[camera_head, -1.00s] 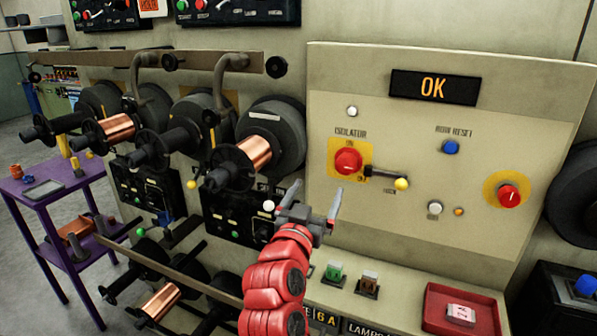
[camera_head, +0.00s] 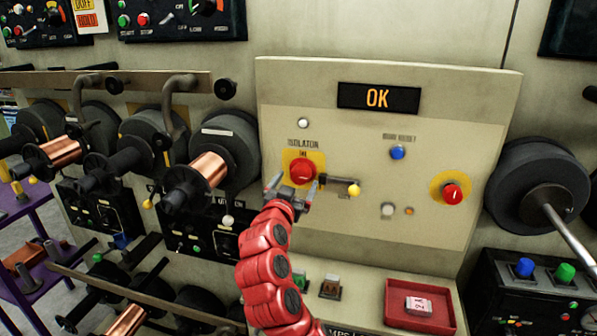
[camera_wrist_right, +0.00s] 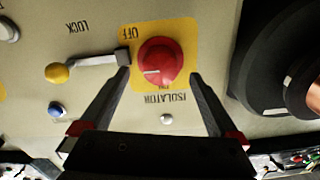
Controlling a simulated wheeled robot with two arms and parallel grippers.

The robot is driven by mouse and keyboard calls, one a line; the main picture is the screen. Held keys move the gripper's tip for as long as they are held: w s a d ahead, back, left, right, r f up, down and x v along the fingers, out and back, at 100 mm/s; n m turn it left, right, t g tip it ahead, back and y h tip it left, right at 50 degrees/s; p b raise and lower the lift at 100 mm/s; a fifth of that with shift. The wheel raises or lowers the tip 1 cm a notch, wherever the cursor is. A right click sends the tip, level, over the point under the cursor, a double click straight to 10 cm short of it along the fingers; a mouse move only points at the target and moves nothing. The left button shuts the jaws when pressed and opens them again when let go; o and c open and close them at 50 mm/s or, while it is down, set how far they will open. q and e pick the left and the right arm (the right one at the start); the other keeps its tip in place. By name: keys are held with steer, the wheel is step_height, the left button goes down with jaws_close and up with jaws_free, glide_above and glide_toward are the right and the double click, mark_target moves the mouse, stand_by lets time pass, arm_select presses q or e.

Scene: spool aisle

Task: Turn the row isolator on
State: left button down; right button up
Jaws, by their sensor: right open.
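The row isolator is a red round knob (camera_head: 302,172) on a yellow plate, under the word ISOLATOR on the cream panel (camera_head: 440,120). In the right wrist view the isolator knob (camera_wrist_right: 160,62) is ahead, between the open fingers, with OFF and ON lettering beside it. My left gripper is out of view.
A black display (camera_head: 379,98) reads OK. A blue button (camera_head: 398,153) and another red knob (camera_head: 453,194) are to the right. Copper spools (camera_head: 208,170) stick out at left. A red tray (camera_head: 420,308) lies on the ledge below.

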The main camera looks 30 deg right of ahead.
mark_target(301, 174)
steer(key=shift+x, duration=1.4)
steer(key=c, duration=1.4)
steer(key=shift+o, duration=0.2)
